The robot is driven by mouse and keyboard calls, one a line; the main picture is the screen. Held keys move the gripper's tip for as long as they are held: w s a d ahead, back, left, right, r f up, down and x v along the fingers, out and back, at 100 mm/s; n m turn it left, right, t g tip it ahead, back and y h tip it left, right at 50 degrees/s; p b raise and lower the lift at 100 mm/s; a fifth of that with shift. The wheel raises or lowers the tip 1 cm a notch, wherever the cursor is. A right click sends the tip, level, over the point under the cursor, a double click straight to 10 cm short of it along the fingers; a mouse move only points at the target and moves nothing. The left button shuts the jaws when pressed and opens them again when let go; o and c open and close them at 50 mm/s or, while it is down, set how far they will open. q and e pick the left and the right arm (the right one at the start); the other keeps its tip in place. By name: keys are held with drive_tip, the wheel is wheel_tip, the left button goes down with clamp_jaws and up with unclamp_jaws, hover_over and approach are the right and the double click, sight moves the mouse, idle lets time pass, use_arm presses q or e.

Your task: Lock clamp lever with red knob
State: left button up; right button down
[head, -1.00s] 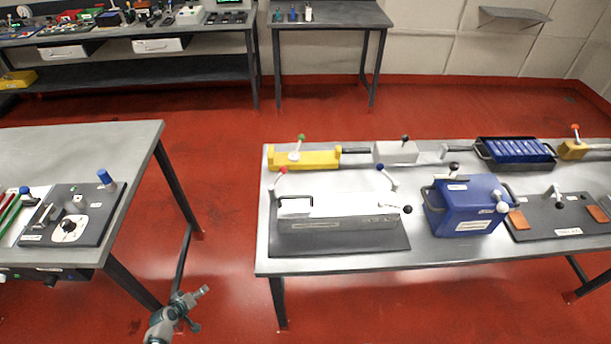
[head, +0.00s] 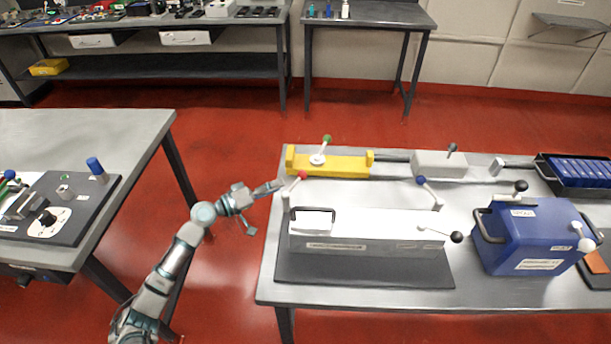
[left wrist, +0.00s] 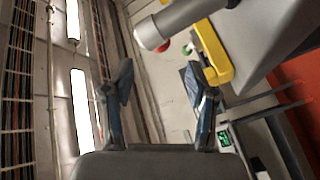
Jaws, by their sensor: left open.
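The clamp lever with the red knob (head: 302,175) stands at the left end of a white-topped grey block (head: 365,240) on the right table. In the left wrist view the red knob (left wrist: 163,47) shows partly behind a grey cylindrical lever part. My left gripper (head: 268,200) is just left of the red knob, over the table's left edge, and apart from it. In the left wrist view its two fingers (left wrist: 155,88) are spread with nothing between them. My right gripper is not in view.
The block also carries a blue-knobbed lever (head: 422,182) and a black-knobbed lever (head: 456,237). Behind it lies a yellow fixture (head: 345,164) with a green knob (head: 327,140). A blue box (head: 535,230) stands to the right. A second table (head: 130,135) is at the left, with open floor between.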

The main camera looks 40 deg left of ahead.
sight(298, 176)
use_arm(q)
drive_tip(key=x, duration=0.8)
drive_tip(key=shift+w+a+f, duration=0.1)
drive_tip(key=shift+w+a, duration=0.05)
drive_tip(key=shift+w+d, duration=0.35)
drive_tip(key=shift+w, duration=0.2)
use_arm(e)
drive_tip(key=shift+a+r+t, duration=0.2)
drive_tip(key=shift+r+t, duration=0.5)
use_arm(q)
clamp_jaws()
